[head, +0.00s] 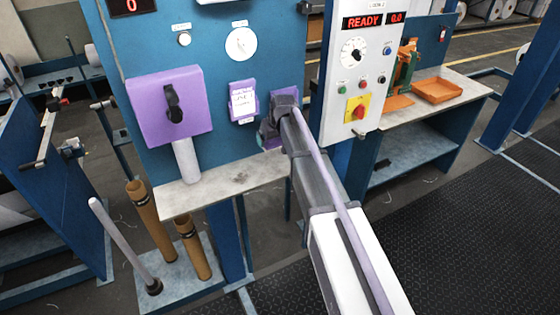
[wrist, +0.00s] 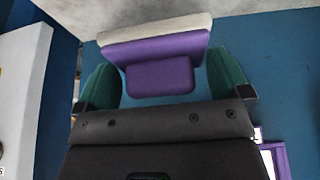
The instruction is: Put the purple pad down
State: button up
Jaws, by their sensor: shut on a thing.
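The purple pad (wrist: 160,78) shows in the wrist view as a purple block with a smaller raised purple part and a pale layer along its far edge. My gripper (wrist: 165,82) has its teal fingertips on either side of the raised part and holds it. The pad is in front of the blue panel, close to a pale surface at the top of that view. In the head view my gripper (head: 268,138) is just above the pale shelf, and my arm and gripper hide most of the pad. I cannot tell whether the pad touches the shelf.
The pale shelf (head: 215,190) has bare room left of my gripper. A purple-framed card (head: 243,102) is on the blue panel. A white control box (head: 362,75) is close on the right.

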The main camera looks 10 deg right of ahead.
jog(key=b, duration=0.3)
send_over(273, 161)
jog(key=s, duration=0.2)
jog(key=f, duration=0.5)
jog(key=shift+w+d+f, duration=0.15)
jog(key=shift+w+d, duration=0.1)
notch_tip(273, 161, down, 4)
jog(key=b, duration=0.4)
jog(key=shift+r, duration=0.4)
jog(key=shift+c, duration=0.2)
jog(key=shift+f, duration=0.2)
jog(key=o, duration=0.4)
jog(key=shift+f, duration=0.1)
jog(key=shift+o, duration=0.5)
